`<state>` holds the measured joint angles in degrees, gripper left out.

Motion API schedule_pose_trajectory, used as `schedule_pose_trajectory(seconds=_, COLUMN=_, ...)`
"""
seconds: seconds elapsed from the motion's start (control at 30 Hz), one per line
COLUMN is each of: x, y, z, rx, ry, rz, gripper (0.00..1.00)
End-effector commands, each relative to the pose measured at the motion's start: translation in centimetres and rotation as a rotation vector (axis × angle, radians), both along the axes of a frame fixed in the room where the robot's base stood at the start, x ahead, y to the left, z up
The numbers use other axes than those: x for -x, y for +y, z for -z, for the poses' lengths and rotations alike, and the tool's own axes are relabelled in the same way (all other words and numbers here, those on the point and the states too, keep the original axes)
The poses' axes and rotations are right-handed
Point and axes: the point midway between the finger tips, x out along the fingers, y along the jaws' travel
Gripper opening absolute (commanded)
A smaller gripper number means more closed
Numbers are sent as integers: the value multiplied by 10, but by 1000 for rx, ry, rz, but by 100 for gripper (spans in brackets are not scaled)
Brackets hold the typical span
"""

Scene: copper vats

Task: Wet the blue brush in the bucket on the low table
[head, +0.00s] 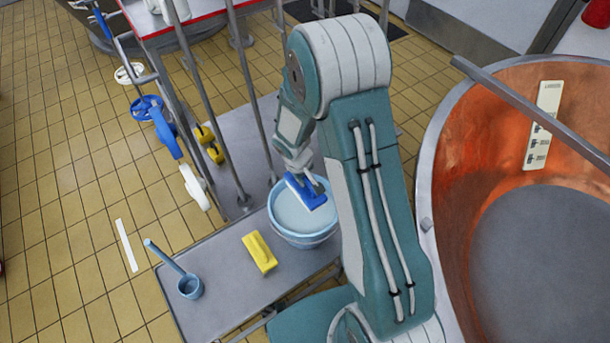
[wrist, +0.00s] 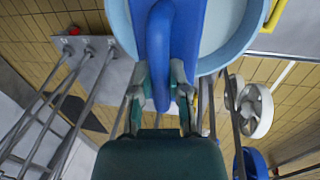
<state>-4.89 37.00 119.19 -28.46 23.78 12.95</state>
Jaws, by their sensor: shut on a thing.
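The blue brush (head: 305,193) is in my gripper (head: 307,178), over the mouth of the light blue bucket (head: 303,240). In the wrist view, my gripper (wrist: 160,90) is shut on the handle of the blue brush (wrist: 160,45), with a finger on each side. The rim of the bucket (wrist: 240,35) shows behind the brush. The bucket stands on the low grey table (head: 225,262). Pale grey contents fill the bucket to near its rim. I cannot tell whether the brush touches them.
A yellow brush (head: 259,252) and a blue ladle (head: 189,284) lie on the low table, left of the bucket. Metal posts (head: 250,85) stand behind it. A large copper vat (head: 450,130) is at the right. Tiled floor (head: 60,200) lies open at the left.

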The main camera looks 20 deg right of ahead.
Motion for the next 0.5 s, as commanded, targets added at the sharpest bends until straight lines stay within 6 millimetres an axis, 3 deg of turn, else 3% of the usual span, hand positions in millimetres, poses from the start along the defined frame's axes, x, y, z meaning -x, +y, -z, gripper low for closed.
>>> schedule_pose_trajectory(seconds=0.5, x=0, y=-1, z=59, rx=-1, ry=3, rz=2, gripper=0)
